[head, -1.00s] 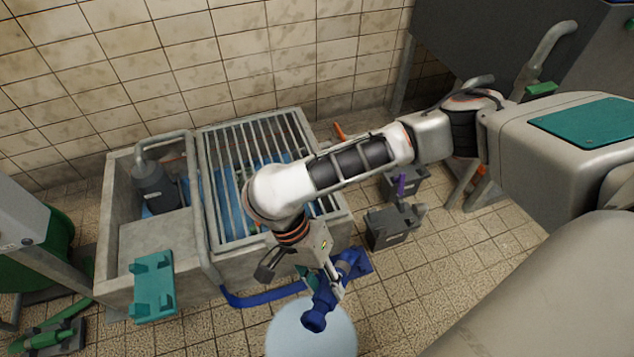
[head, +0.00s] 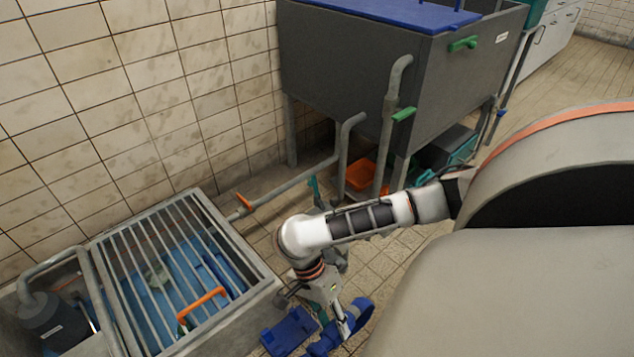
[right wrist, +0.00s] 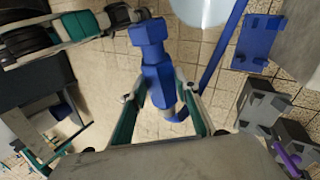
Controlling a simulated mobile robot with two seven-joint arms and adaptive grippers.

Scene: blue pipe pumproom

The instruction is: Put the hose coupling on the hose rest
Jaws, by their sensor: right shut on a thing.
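The blue hose coupling (right wrist: 158,72) is between the teal-padded fingers of my right gripper (right wrist: 162,115) in the right wrist view. In the head view the right gripper (head: 339,318) hangs low beside the sump, shut on the coupling (head: 322,345), which is partly hidden and cut by the lower edge. A blue bracket (head: 288,331), which may be the hose rest, sits left of the gripper, apart from it, beside the sump's right end. A similar blue bracket (right wrist: 258,42) shows at upper right in the right wrist view. My left gripper is not in view.
The concrete sump (head: 233,318) with a bar grate and orange handle (head: 201,308) stands at left. A grey tank (head: 375,60) on legs and pipes stand behind. A pale round tub (right wrist: 202,8) and grey blocks (right wrist: 293,140) lie near the coupling in the wrist view.

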